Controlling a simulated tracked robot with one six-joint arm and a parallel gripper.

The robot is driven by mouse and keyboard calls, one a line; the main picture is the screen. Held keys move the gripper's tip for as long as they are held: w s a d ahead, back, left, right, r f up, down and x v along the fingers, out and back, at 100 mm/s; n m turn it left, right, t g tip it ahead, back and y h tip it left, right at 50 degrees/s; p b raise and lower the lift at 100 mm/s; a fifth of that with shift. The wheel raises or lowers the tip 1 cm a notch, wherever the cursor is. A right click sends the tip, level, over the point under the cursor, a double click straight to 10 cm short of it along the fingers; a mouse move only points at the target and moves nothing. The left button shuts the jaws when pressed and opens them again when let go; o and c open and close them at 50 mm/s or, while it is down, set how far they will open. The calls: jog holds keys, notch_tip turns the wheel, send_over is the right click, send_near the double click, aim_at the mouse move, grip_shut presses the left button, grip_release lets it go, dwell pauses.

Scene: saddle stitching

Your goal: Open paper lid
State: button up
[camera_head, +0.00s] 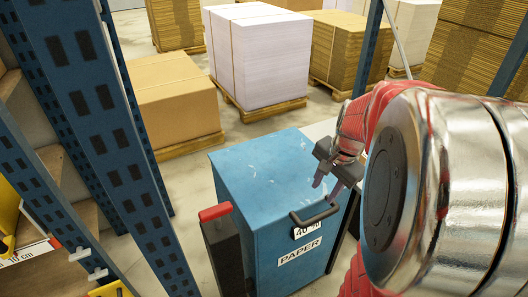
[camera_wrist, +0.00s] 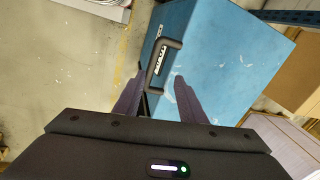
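The blue paper bin (camera_head: 290,232) stands upright with its blue lid (camera_head: 262,167) down flat on top. A dark handle (camera_head: 314,215) is on the lid's front edge, above labels reading "40" and "PAPER". My gripper (camera_head: 331,188) is above the lid's right front part, close behind the handle, with its fingers apart and nothing between them. In the wrist view, the open fingers (camera_wrist: 156,92) point toward the handle (camera_wrist: 160,62), which lies just ahead of them and nearer the left finger. The lid also shows there (camera_wrist: 225,55). I cannot tell the exact height gap.
A dark post with a red top (camera_head: 215,212) stands left of the bin. A blue rack upright (camera_head: 95,120) rises farther left. Behind are a cardboard stack (camera_head: 177,100) and a white paper stack (camera_head: 262,55) on pallets. Bare floor lies between them and the bin.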

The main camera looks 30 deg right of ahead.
aim_at(322, 215)
jog(key=d, duration=0.1)
jog(key=d+f+m, duration=0.2)
jog(key=shift+s+d, duration=0.35)
jog(key=shift+f, duration=0.15)
jog(key=x, duration=1.3)
jog(key=shift+a+f, duration=0.2)
jog(key=shift+f, duration=0.1)
grip_shut()
